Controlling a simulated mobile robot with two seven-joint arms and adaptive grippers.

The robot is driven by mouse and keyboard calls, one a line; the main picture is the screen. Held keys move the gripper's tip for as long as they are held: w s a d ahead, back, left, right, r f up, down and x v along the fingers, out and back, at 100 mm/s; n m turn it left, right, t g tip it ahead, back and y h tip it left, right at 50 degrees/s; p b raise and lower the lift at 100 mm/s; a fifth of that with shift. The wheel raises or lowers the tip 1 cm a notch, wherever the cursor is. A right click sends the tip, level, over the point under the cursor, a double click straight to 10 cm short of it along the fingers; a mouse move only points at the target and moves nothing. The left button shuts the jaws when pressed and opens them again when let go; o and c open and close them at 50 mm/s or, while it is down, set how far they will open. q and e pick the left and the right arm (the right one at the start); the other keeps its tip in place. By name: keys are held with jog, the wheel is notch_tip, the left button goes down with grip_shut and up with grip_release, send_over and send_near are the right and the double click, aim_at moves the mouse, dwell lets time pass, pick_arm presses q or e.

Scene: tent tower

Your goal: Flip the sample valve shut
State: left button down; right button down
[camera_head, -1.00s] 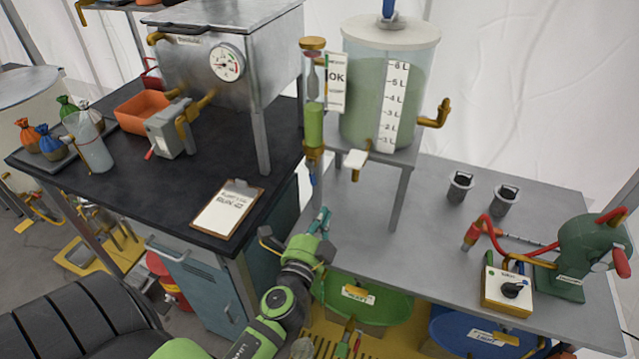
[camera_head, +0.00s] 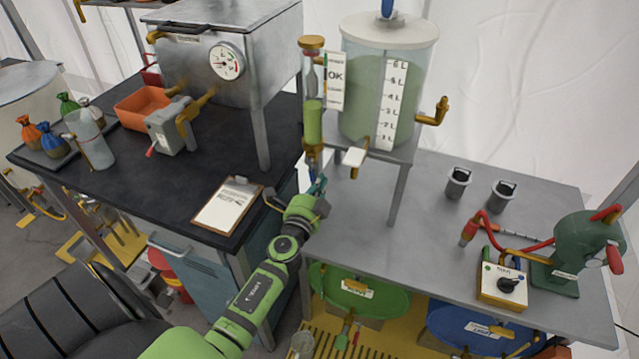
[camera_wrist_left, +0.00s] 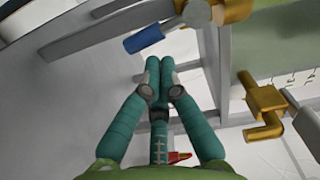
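A brass-ended sight tube (camera_head: 313,120) with green liquid hangs at the left of the clear tank. A small blue lever (camera_head: 312,168) is at its lower end; I take this to be the sample valve. In the left wrist view the blue lever (camera_wrist_left: 143,40) sticks out sideways from a grey and brass fitting (camera_wrist_left: 205,12). My left gripper (camera_head: 319,184) is just below the lever. In the left wrist view its teal fingertips (camera_wrist_left: 160,64) are together with nothing visible between them, apart from the lever. My right gripper is not in view.
The clear tank (camera_head: 362,85) of green liquid stands on a raised metal stand, with a brass tap (camera_head: 359,165) with a white handle below it. A black-topped bench (camera_head: 130,190) with a clipboard (camera_head: 228,204) is at left. The grey table (camera_head: 440,240) has free room in its middle.

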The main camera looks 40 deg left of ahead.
pick_arm(q)
jog(key=shift+s+a+f+m+b, duration=0.1)
jog(key=shift+s+a+m+b, duration=0.05)
jog(key=shift+a+m+b, duration=0.35)
jog(key=shift+s+a+f+m+b, duration=0.1)
jog(key=shift+a+m+b, duration=0.15)
jog(key=shift+m, duration=0.35)
